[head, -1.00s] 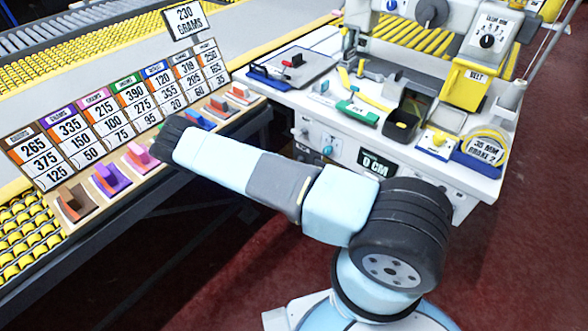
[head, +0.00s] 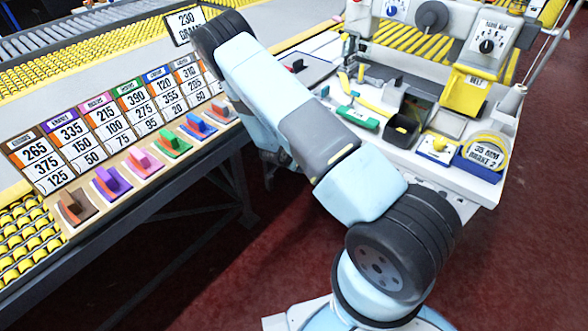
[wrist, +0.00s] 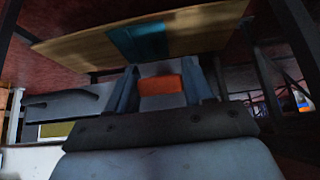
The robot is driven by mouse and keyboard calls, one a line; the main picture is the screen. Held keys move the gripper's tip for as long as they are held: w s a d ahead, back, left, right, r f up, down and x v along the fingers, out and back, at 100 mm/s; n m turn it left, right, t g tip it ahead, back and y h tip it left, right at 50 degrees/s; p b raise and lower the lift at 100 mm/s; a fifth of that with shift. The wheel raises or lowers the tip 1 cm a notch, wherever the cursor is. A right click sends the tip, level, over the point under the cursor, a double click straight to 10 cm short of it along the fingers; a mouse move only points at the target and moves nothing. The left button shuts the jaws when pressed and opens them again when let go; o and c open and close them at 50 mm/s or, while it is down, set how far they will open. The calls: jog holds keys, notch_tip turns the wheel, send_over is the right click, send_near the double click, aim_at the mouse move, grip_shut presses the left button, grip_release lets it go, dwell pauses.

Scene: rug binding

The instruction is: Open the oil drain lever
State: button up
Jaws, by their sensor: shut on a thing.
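In the wrist view, my gripper (wrist: 164,88) has its two grey fingers on either side of an orange block (wrist: 160,85) and is shut on it. A light grey surface shows behind the block. I cannot tell whether this block is the oil drain lever or part of it. No part in the head view is clearly marked as that lever. In the head view my gripper is hidden behind my raised arm, near the gap between the shelf and the white machine.
A wooden board with a blue patch (wrist: 140,42) crosses the upper wrist view. In the head view, coloured blocks such as the purple one (head: 112,183) line the shelf below number cards (head: 70,130). The white machine table (head: 455,185) stands right. Red floor (head: 250,240) is clear below.

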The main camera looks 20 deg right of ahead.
jog(key=shift+w+d+r+g+y, duration=0.1)
jog(key=shift+d+r+g+y, duration=0.1)
jog(key=shift+d+g+y, duration=0.15)
dwell(0.4)
jog(key=o, duration=1)
jog(key=shift+a, duration=0.1)
jog(key=shift+c, duration=0.2)
jog(key=shift+a, duration=0.1)
jog(key=v, duration=1.3)
jog(key=shift+r, duration=0.35)
